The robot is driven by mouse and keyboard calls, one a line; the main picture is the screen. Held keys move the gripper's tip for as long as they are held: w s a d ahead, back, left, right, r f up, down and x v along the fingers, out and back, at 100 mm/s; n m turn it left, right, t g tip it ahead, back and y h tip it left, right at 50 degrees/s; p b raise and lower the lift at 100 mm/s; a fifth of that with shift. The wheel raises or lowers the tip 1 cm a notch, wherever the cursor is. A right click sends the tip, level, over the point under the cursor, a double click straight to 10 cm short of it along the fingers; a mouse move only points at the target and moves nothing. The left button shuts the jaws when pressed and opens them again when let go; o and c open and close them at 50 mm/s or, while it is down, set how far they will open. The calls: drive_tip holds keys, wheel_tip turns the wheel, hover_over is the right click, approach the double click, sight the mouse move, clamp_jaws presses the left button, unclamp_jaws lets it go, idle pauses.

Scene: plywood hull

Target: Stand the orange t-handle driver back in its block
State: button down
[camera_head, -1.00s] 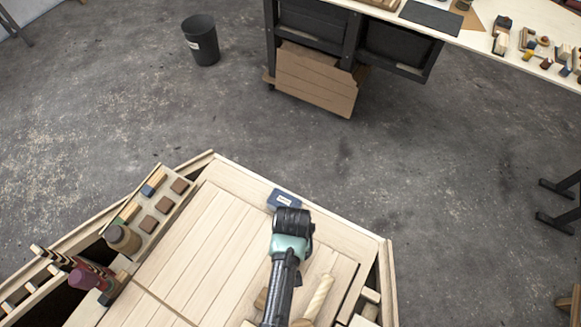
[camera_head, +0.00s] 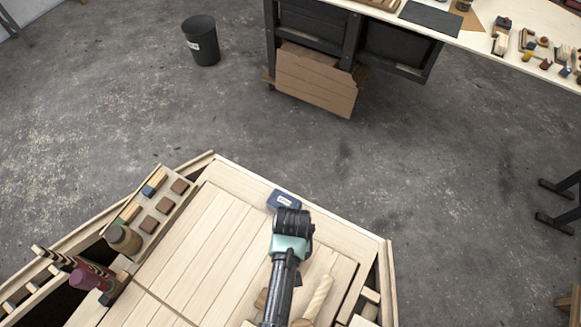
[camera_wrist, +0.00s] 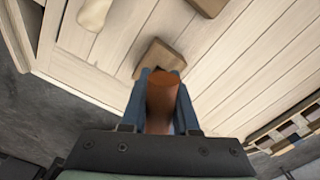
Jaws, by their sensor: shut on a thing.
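My gripper (camera_wrist: 163,76) shows in the wrist view, its two blue fingers shut on the orange t-handle driver (camera_wrist: 162,100). Only a smooth orange-brown part of the driver shows; its shaft and tip are hidden. Just past the fingertips a small brown wooden block (camera_wrist: 151,56) with a dark opening sits on the pale planks, partly covered by the driver. I cannot tell whether the driver touches it.
A pale rod (camera_head: 320,296) lies right of my arm. A slotted rack with a purple-handled tool (camera_head: 84,279) and a tray of blocks (camera_head: 164,205) stand left. The planks (camera_head: 205,235) between are clear.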

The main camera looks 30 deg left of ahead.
drive_tip(key=shift+f+b, duration=0.85)
drive_tip(key=shift+f, duration=0.25)
drive_tip(key=c, duration=0.6)
unclamp_jaws()
